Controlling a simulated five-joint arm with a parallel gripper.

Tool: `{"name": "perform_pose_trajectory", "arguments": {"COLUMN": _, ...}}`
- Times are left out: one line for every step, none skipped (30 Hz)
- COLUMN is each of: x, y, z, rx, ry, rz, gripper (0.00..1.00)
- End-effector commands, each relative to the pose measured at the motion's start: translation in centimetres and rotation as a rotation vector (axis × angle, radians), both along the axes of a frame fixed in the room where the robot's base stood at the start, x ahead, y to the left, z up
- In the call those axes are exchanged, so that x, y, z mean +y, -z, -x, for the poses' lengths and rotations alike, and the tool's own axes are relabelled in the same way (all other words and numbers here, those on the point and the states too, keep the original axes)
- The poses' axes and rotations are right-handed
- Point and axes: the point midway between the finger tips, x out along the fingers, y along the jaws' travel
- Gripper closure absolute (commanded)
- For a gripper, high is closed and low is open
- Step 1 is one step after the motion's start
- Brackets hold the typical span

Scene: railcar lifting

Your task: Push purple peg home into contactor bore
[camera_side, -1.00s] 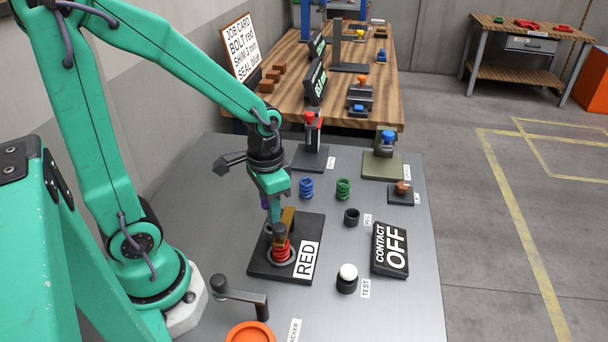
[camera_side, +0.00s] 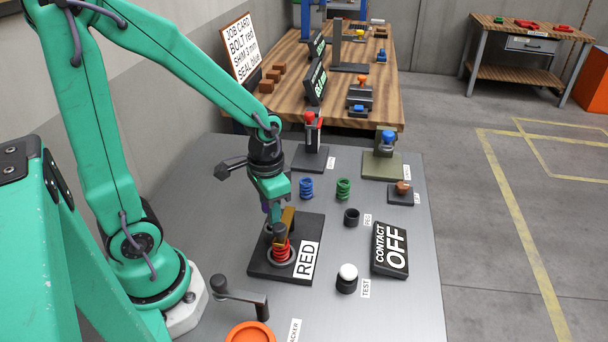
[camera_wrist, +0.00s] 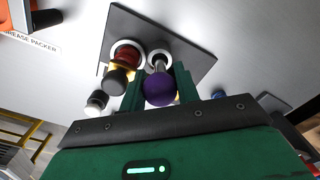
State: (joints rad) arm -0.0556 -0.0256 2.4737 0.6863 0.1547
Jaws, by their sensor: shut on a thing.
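The purple peg (camera_wrist: 159,90) has a round purple head and a grey shaft. My gripper (camera_wrist: 160,85) is shut on its head, one green finger on each side. The shaft points at a white-ringed contactor bore (camera_wrist: 152,53) in the dark base plate (camera_wrist: 185,48) and seems to be at its mouth; how deep it sits, I cannot tell. In the side view, my gripper (camera_side: 270,208) is low over the left part of the base plate (camera_side: 262,262), and only a sliver of purple shows. The bore is hidden there by the gripper and the brass part.
A red spring (camera_side: 281,252) with a brass and black part (camera_side: 287,218) stands close beside the peg. A "CONTACT OFF" sign (camera_side: 390,248) and a white-topped test button (camera_side: 347,278) are to the right. Blue (camera_side: 306,188) and green (camera_side: 343,188) springs stand behind.

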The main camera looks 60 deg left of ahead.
Motion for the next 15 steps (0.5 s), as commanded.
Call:
{"name": "perform_pose_trajectory", "arguments": {"x": 0.00, "y": 0.10, "z": 0.01, "rx": 0.001, "ry": 0.000, "rz": 0.000, "gripper": 0.93}}
{"name": "perform_pose_trajectory", "arguments": {"x": 0.00, "y": 0.15, "z": 0.01, "rx": 0.001, "ry": 0.000, "rz": 0.000, "gripper": 0.93}}
{"name": "perform_pose_trajectory", "arguments": {"x": 0.00, "y": 0.21, "z": 0.01, "rx": 0.001, "ry": 0.000, "rz": 0.000, "gripper": 0.93}}
{"name": "perform_pose_trajectory", "arguments": {"x": 0.00, "y": 0.27, "z": 0.02, "rx": 0.001, "ry": 0.000, "rz": 0.000, "gripper": 0.93}}
{"name": "perform_pose_trajectory", "arguments": {"x": 0.00, "y": 0.32, "z": 0.02, "rx": 0.001, "ry": 0.000, "rz": 0.000, "gripper": 0.93}}
{"name": "perform_pose_trajectory", "arguments": {"x": 0.00, "y": 0.39, "z": 0.02, "rx": 0.001, "ry": 0.000, "rz": 0.000, "gripper": 0.93}}
{"name": "perform_pose_trajectory", "arguments": {"x": 0.00, "y": 0.44, "z": 0.03, "rx": 0.001, "ry": 0.000, "rz": 0.000, "gripper": 0.93}}
{"name": "perform_pose_trajectory", "arguments": {"x": 0.00, "y": 0.49, "z": 0.03, "rx": 0.001, "ry": 0.000, "rz": 0.000, "gripper": 0.93}}
{"name": "perform_pose_trajectory", "arguments": {"x": 0.00, "y": 0.56, "z": 0.02, "rx": 0.001, "ry": 0.000, "rz": 0.000, "gripper": 0.93}}
{"name": "perform_pose_trajectory", "arguments": {"x": 0.00, "y": 0.62, "z": 0.02, "rx": 0.001, "ry": 0.000, "rz": 0.000, "gripper": 0.93}}
{"name": "perform_pose_trajectory", "arguments": {"x": 0.00, "y": 0.61, "z": 0.01, "rx": 0.000, "ry": 0.000, "rz": 0.000, "gripper": 0.65}}
{"name": "perform_pose_trajectory", "arguments": {"x": 0.00, "y": 0.60, "z": 0.01, "rx": 0.000, "ry": 0.000, "rz": 0.000, "gripper": 0.57}}
{"name": "perform_pose_trajectory", "arguments": {"x": -0.01, "y": 0.60, "z": 0.01, "rx": 0.000, "ry": 0.000, "rz": 0.000, "gripper": 0.51}}
{"name": "perform_pose_trajectory", "arguments": {"x": -0.01, "y": 0.61, "z": 0.02, "rx": 0.000, "ry": 0.000, "rz": 0.000, "gripper": 0.45}}
{"name": "perform_pose_trajectory", "arguments": {"x": -0.01, "y": 0.61, "z": 0.02, "rx": 0.001, "ry": 0.000, "rz": 0.000, "gripper": 0.43}}
